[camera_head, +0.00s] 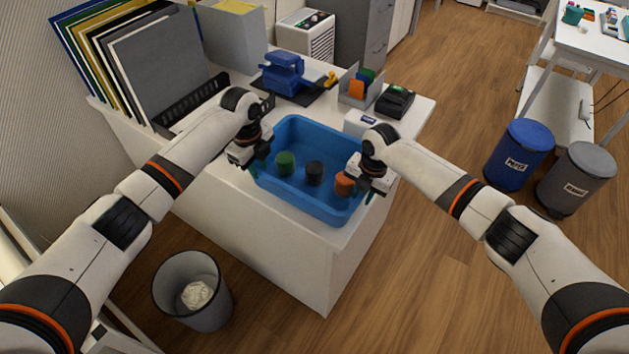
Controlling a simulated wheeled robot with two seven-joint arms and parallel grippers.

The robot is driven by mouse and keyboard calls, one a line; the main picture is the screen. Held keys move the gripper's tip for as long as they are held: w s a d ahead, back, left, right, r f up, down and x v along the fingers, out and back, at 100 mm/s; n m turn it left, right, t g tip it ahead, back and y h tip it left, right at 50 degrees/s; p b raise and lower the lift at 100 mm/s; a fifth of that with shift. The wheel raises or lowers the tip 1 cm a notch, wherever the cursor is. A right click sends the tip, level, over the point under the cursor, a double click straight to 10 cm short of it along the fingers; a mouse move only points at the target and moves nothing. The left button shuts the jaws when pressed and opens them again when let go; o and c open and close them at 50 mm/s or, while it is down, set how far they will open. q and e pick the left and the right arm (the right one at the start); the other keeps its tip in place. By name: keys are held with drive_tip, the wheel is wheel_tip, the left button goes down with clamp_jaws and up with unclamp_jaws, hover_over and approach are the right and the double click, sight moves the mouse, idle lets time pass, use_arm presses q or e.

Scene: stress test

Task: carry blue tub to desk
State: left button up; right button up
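The blue tub (312,201) rests on the white desk (262,226), near its front edge. Inside the tub are a green round item (285,163), a black one (314,173) and an orange one (344,184). My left gripper (254,170) is at the tub's left wall, with its fingertips at the rim. My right gripper (368,192) is at the tub's right wall, also at the rim. The fingers are small and partly hidden by the hands, so I cannot tell whether either one is closed on the wall.
Behind the tub stand a blue device (284,75) on a dark mat, a grey organizer (357,87) and a black card machine (396,100). Folders (150,70) fill the desk's left. A wastebasket (192,292) stands below; blue (518,155) and grey (576,179) bins stand right.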

drive_tip(key=shift+r, duration=0.2)
use_arm(q)
wheel_tip(320, 180, up, 5)
drive_tip(key=shift+s+a+r, duration=0.1)
drive_tip(key=shift+s, duration=0.05)
use_arm(e)
wheel_tip(320, 180, up, 12)
drive_tip(key=shift+s+d+f, duration=0.25)
drive_tip(key=shift+d, duration=0.2)
